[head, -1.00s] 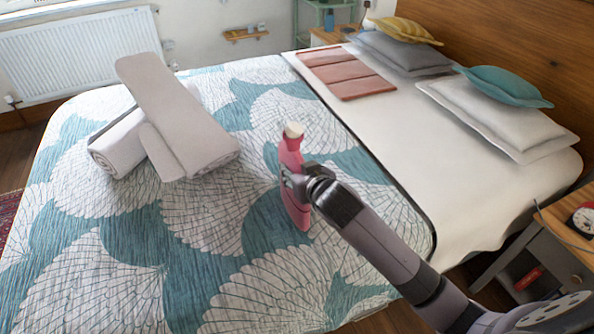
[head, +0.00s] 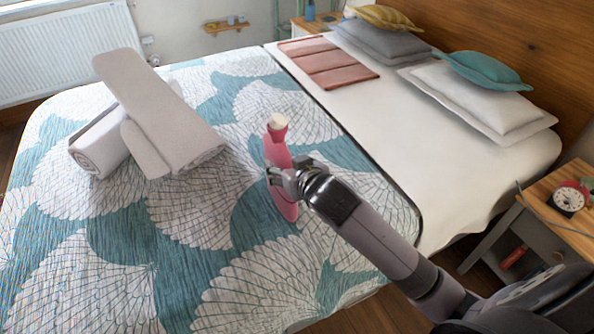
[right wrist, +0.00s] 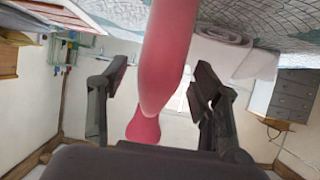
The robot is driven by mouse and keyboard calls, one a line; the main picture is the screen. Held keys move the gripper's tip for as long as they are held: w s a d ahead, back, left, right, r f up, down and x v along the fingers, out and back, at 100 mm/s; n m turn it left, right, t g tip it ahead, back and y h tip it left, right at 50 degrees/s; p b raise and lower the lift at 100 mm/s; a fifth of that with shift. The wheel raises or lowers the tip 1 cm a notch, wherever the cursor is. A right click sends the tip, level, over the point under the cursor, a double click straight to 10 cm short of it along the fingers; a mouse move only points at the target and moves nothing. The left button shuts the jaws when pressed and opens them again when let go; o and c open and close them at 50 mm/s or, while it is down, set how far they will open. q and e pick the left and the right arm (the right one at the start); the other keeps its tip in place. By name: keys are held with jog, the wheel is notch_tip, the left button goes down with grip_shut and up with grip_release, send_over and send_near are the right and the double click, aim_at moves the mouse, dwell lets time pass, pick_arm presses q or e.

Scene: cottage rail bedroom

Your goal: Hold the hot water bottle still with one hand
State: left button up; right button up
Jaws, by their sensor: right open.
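The hot water bottle (head: 277,155) is pink with a pale stopper (head: 277,121) at its top. In the head view it appears upright and narrow, edge-on, at the middle of the bed's patterned cover. My right gripper (head: 284,176) is at its side, partly in front of its middle. In the right wrist view, which looks upside down, the bottle (right wrist: 165,60) runs down between the two spread fingers (right wrist: 160,82). Gaps show on both sides near the fingertips. Part of the bottle is hidden behind my gripper in the head view. My left gripper is not in view.
Two rolled grey towels (head: 160,115) lie crossed on the bed, left of the bottle. A folded pink cloth (head: 325,60) and several pillows (head: 478,100) lie toward the headboard (head: 500,35). A bedside table (head: 545,230) with a red clock (head: 568,199) stands at right.

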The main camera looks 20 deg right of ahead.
jog(key=v, duration=0.8)
jog(key=shift+s, duration=0.3)
jog(key=shift+o, duration=0.2)
jog(key=shift+r, duration=0.15)
